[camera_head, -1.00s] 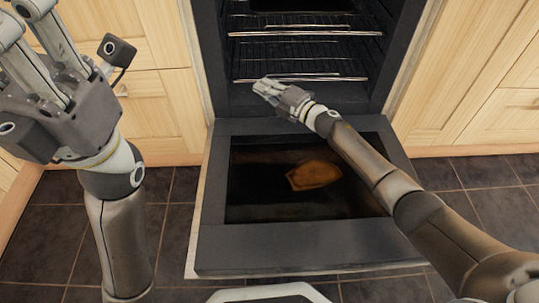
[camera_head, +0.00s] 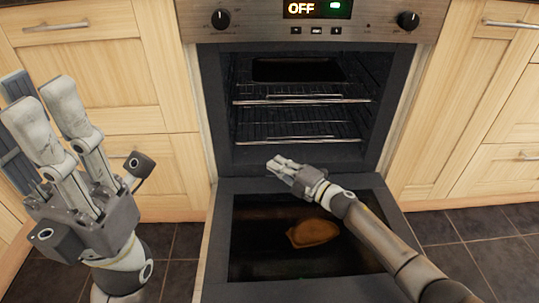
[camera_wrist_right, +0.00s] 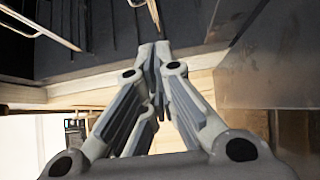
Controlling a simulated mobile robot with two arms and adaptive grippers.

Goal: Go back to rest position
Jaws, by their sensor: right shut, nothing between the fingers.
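My right gripper (camera_head: 279,164) is shut and empty. It hovers over the upper end of the open oven door (camera_head: 218,240), in front of the oven cavity. In the right wrist view its fingers (camera_wrist_right: 155,52) meet at the tips with nothing between them. My left gripper (camera_head: 50,98) is at the left of the head view, its fingers pointing up, in front of the wooden cabinets.
The oven's lower rack (camera_head: 300,139) and upper rack (camera_head: 300,99) sit inside the cavity. A dark tray (camera_head: 298,70) is above them. A brown patch (camera_head: 313,233) shows on the door glass. Knobs and an "OFF" display (camera_head: 318,9) are above. Wooden cabinets (camera_head: 480,100) flank the oven.

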